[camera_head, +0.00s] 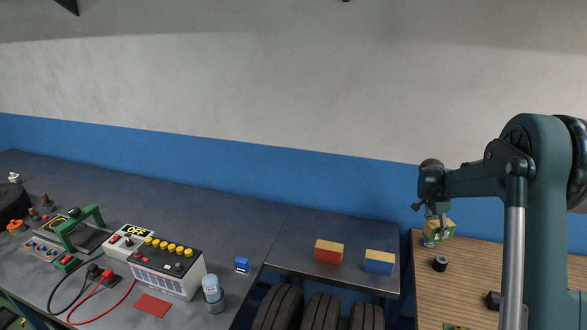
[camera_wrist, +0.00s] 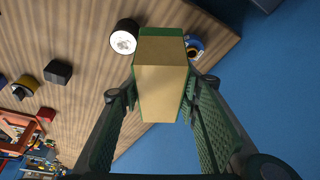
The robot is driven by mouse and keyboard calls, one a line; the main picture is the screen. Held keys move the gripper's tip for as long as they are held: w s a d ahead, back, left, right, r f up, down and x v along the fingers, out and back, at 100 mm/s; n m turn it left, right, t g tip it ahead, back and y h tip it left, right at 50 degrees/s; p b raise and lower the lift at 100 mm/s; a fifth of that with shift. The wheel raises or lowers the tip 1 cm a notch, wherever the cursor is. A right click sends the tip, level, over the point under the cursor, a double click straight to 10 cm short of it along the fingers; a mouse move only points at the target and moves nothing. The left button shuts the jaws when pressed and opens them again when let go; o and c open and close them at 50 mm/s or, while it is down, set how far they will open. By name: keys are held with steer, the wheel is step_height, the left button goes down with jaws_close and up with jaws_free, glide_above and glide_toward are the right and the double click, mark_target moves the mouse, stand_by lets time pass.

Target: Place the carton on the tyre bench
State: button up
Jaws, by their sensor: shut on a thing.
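My gripper (camera_head: 437,208) is at the right, over the back left part of a wooden table. It is shut on a green carton (camera_head: 441,231) with a tan top. In the wrist view the carton (camera_wrist: 161,85) sits between the two green finger pads (camera_wrist: 162,98). Whether the carton touches the table is hard to tell. The tyre bench (camera_head: 300,247) is the dark bench left of the wooden table, with several tyres under it. A red carton (camera_head: 328,256) and a blue carton (camera_head: 379,268), both with tan tops, stand on it.
The wooden table (camera_head: 462,285) carries a black cylinder (camera_head: 440,263) and a small blue round item (camera_wrist: 194,45) beside the carton. A longer dark bench (camera_head: 180,205) at left holds a battery (camera_head: 165,268), a spray can (camera_head: 212,293) and a blue block (camera_head: 242,265). The tyre bench's back is bare.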

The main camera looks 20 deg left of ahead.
steer(key=a+n+t+y, duration=0.1)
steer(key=a+n, duration=0.3)
steer(key=a, duration=1.6)
steer(key=s+a+n+y, duration=0.1)
steer(key=s+a+n, duration=0.2)
steer(key=a, duration=1.1)
steer(key=s+a+n+t+y, duration=0.1)
steer(key=s+a+n, duration=0.2)
steer(key=s+a, duration=0.5)
steer(key=s+a+n+y+b, duration=0.1)
steer(key=s+a+n, duration=0.2)
steer(key=a, duration=1.9)
steer(key=shift+s+r+t, duration=0.3)
steer(key=shift+s+r, duration=0.05)
steer(key=shift+s, duration=0.85)
steer(key=shift+f, duration=3.1)
steer(key=shift+f+b, duration=0.35)
steer(key=shift+f, duration=1.55)
steer(key=shift+f, duration=0.1)
